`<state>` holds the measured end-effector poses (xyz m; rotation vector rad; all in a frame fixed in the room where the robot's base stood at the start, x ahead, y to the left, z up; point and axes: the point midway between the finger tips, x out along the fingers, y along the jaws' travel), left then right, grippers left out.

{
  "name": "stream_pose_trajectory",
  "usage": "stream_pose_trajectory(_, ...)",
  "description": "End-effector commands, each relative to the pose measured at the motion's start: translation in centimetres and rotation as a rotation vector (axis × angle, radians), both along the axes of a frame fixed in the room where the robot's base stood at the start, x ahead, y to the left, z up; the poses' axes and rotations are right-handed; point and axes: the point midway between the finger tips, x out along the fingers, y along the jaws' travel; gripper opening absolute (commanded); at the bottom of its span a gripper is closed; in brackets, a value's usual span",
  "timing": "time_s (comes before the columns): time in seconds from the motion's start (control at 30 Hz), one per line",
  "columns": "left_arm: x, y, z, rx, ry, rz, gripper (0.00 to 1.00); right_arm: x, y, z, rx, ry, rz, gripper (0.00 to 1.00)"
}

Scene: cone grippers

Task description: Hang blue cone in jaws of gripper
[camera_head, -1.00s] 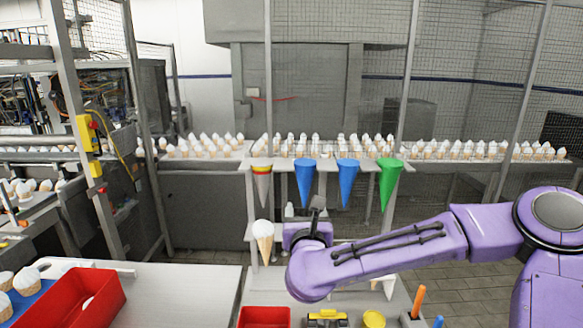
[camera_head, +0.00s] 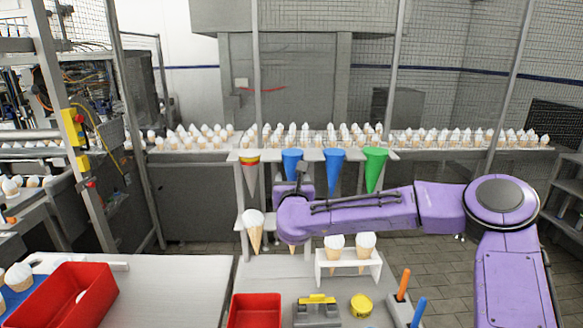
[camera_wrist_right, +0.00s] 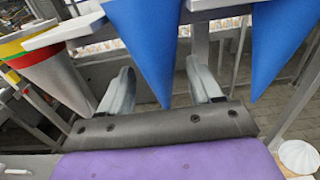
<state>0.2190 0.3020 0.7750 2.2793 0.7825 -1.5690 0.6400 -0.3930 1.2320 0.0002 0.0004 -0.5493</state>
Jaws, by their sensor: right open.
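Two blue cones hang point down in the shelf beside each other, the left blue cone (camera_head: 291,161) and the right blue cone (camera_head: 334,168). My right gripper (camera_head: 304,178) is at the left blue cone and hides its lower part in the head view. In the right wrist view, my right gripper (camera_wrist_right: 160,68) is open, with one finger on each side of the left blue cone (camera_wrist_right: 147,40), whose tip points down between them. Gaps show beside the cone's lower part. The right blue cone (camera_wrist_right: 284,45) is outside the fingers. My left gripper is out of view.
A striped grey cone (camera_head: 250,172) hangs to the left and a green cone (camera_head: 374,167) to the right. An ice-cream cone (camera_head: 254,228) is below left. A white rack (camera_head: 348,275) holds two more. Red bins (camera_head: 68,305) stand in front.

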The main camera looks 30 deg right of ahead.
Motion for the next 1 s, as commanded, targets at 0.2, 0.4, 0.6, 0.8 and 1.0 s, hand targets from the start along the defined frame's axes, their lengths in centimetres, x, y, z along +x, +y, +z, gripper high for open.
stream_pose_trajectory(0.2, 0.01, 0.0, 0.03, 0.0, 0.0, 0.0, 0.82, -0.03, -0.02, 0.03, 0.0, 0.0, -0.001, 0.31)
stream_pose_trajectory(0.4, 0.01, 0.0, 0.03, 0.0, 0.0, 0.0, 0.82, -0.05, -0.03, 0.07, -0.001, -0.001, -0.001, 0.14)
stream_pose_trajectory(0.6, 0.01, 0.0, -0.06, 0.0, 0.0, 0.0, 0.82, -0.06, -0.04, 0.48, 0.001, -0.002, -0.001, 0.14)
stream_pose_trajectory(0.8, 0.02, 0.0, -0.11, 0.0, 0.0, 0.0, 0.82, -0.05, -0.03, 0.97, -0.001, -0.001, -0.001, 0.14)
stream_pose_trajectory(1.0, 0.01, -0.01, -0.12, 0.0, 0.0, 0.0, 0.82, -0.06, -0.01, 0.96, -0.001, -0.001, -0.001, 0.14)
